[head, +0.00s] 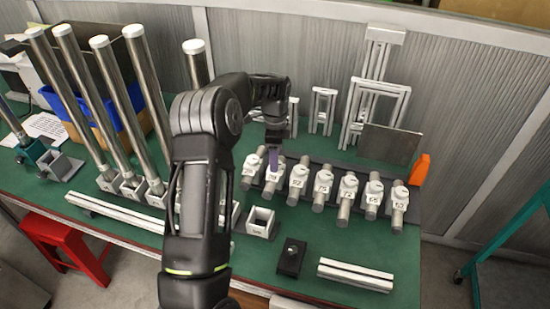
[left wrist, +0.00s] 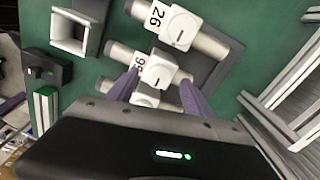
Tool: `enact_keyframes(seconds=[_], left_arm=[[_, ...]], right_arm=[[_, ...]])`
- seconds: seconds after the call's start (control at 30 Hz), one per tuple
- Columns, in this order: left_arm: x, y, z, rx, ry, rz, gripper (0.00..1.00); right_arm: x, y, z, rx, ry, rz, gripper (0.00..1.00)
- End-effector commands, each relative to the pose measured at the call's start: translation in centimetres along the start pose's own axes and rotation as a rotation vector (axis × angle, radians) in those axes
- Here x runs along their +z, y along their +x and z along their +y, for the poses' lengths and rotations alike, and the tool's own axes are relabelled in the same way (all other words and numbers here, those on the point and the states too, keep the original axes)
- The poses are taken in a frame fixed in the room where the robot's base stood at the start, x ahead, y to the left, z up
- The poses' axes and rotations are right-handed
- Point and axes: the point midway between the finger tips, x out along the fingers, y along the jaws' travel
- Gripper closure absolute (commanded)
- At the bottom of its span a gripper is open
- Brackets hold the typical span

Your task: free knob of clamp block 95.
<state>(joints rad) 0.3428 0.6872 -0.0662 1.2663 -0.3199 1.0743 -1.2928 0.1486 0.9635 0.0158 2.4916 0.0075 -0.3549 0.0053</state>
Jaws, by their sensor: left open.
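Clamp block 95 (head: 273,178) is a white block on a metal rod, second from the left in the row of clamp blocks. My left gripper (head: 273,158) is over it with its purple fingers pointing down. Part of that block's number is hidden there. I cannot tell whether the fingers touch the knob. The right gripper is not in view.
Neighbouring clamp blocks stand close by, such as the one just right (head: 297,180). A square open holder (head: 260,221), a black block (head: 291,257) and white rails (head: 355,275) lie in front. Tall metal tubes (head: 148,105) stand at left.

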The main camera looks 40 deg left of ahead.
Motion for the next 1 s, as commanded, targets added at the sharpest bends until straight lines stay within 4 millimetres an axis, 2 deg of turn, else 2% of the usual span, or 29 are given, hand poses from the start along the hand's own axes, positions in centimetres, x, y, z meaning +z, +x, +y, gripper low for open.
enact_keyframes(seconds=[0.2,0.47,1.0], left_arm=[[0.1,1.9,0.0,0.001,-0.001,-0.001,0.41],[0.0,2.0,0.0,0.000,-0.001,0.000,0.41],[0.0,2.0,0.0,-0.001,0.000,0.000,0.85]], right_arm=[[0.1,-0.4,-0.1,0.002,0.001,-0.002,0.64],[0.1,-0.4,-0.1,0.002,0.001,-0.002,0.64],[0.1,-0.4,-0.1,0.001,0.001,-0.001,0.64]])
